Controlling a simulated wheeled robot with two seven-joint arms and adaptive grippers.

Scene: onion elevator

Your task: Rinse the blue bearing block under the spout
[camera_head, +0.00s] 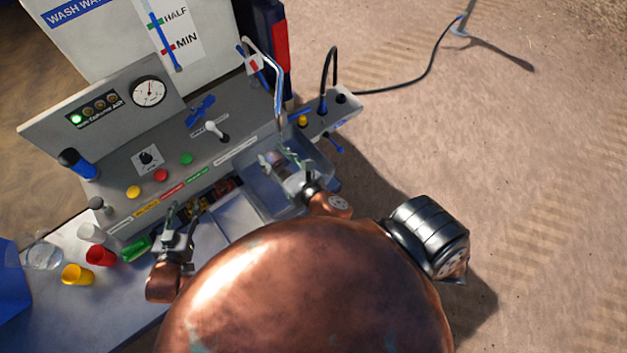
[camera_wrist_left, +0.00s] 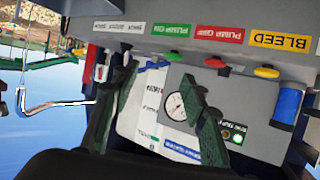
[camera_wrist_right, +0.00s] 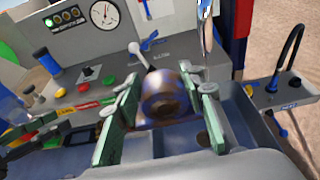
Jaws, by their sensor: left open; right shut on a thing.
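My right gripper (camera_head: 285,160) is shut on the bearing block (camera_wrist_right: 165,97), a rounded, brown-grey, muddy-looking piece between its green fingers in the right wrist view. Little blue shows on it, and its lower part is hard to make out. I cannot tell whether water runs. My left gripper (camera_head: 180,215) is open and empty, near the panel's front edge.
The grey panel carries a white-knobbed lever (camera_head: 212,129), a red button (camera_head: 160,175), a green button (camera_head: 186,158), and a gauge (camera_head: 149,92). Red (camera_head: 100,255) and yellow (camera_head: 77,274) cups stand at left. A black hose (camera_head: 328,70) rises right of the spout.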

